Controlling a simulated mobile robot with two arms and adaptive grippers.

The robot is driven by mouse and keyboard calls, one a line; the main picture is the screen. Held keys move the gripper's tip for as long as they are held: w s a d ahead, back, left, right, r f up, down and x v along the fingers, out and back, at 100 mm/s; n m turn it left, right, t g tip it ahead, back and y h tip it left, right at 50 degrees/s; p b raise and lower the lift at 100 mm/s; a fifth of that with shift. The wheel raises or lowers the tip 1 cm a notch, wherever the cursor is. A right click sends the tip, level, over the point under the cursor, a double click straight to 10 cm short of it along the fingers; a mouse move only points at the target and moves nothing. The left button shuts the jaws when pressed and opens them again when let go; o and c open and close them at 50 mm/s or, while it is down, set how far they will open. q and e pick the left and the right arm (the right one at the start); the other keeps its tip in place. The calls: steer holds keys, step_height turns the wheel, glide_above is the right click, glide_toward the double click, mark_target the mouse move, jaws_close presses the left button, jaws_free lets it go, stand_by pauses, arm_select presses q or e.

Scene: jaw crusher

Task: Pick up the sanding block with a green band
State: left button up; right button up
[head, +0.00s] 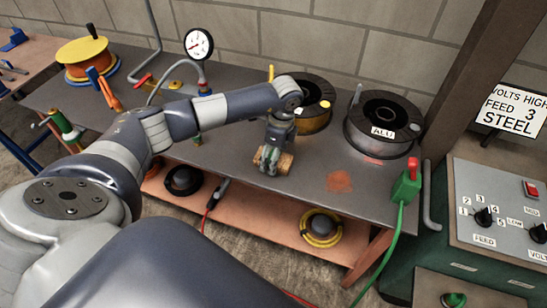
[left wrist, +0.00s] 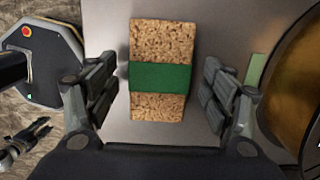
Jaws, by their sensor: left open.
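The sanding block (left wrist: 163,45) is a speckled tan-brown block with a green band (left wrist: 160,77) around its middle. It lies on the grey metal bench top, and in the head view the block (head: 286,163) shows partly behind my gripper. My left gripper (head: 267,160) is right above the block. In the left wrist view the two fingers of my left gripper (left wrist: 160,92) stand open, one on each side of the block near the band, with a gap visible on both sides. The right gripper is in neither view.
A brass-coloured wire spool (head: 313,117) stands just behind the block; a spool marked ALU (head: 381,130) is farther right. A dial gauge (head: 198,43) stands at the back. A green clamp (head: 406,185) is at the bench's right edge. The bench front edge is close.

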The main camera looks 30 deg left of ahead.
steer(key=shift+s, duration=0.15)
arm_select(q)
steer(key=c, duration=1.1)
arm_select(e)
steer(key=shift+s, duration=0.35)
arm_select(q)
steer(key=shift+r, duration=0.1)
steer(key=shift+r, duration=0.5)
step_height(320, 180, up, 3)
steer(key=shift+f+b, duration=0.2)
steer(key=shift+b, duration=0.5)
steer(key=s+d+b, duration=0.1)
steer(key=s+d, duration=0.2)
steer(key=s, duration=0.4)
steer(key=s+d+r+b, duration=0.1)
steer(key=s+d, duration=0.2)
steer(key=s, duration=0.4)
steer(key=shift+s+d+r, duration=0.15)
steer(key=shift+s+d, duration=0.1)
steer(key=shift+s, duration=0.1)
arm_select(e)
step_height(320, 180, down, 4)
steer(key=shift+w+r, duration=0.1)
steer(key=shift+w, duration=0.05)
